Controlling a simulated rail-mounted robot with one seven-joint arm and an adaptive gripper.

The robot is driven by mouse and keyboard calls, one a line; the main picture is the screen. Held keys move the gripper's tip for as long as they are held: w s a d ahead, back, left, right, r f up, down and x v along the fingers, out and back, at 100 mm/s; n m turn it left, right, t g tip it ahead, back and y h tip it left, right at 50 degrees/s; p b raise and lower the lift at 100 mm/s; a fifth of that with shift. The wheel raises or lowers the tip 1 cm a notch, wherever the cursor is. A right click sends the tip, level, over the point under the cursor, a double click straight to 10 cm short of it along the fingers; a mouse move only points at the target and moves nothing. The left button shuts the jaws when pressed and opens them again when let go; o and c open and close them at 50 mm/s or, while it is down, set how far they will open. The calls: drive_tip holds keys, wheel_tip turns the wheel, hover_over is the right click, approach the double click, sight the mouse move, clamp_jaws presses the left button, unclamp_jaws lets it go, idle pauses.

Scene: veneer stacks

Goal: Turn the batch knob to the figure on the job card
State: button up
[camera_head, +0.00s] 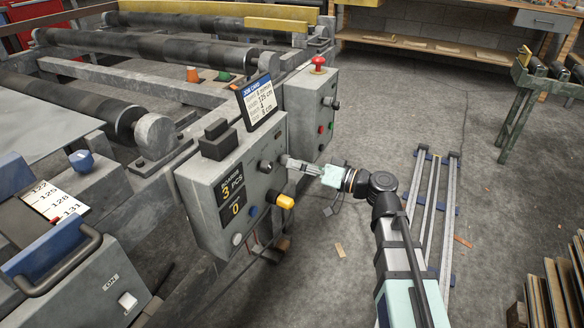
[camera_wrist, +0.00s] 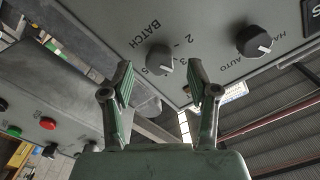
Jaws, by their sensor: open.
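The batch knob (camera_wrist: 159,60) is a dark round knob with a pale pointer line, under the BATCH lettering in the wrist view. The pointer slants toward the lower right of that view; I cannot surely read its figure. My gripper (camera_wrist: 161,90) is open, its green-padded fingers on either side of the knob in the picture, with no visible contact. In the head view my gripper (camera_head: 288,161) is at the panel's right side and largely hides the knob. The job card (camera_head: 259,102) stands on the control box; its small batch line is not surely legible.
A HAND/AUTO knob (camera_wrist: 254,41) sits beside the batch knob. A second box (camera_head: 303,98) with a red mushroom button (camera_head: 318,64) stands behind.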

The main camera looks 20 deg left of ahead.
sight(284, 160)
drive_tip(key=shift+w+a, duration=0.15)
drive_tip(key=shift+a, duration=1.05)
clamp_jaws()
drive_tip(key=shift+r+m, duration=0.1)
drive_tip(key=shift+m, duration=0.2)
drive_tip(key=shift+m+p, duration=4.6)
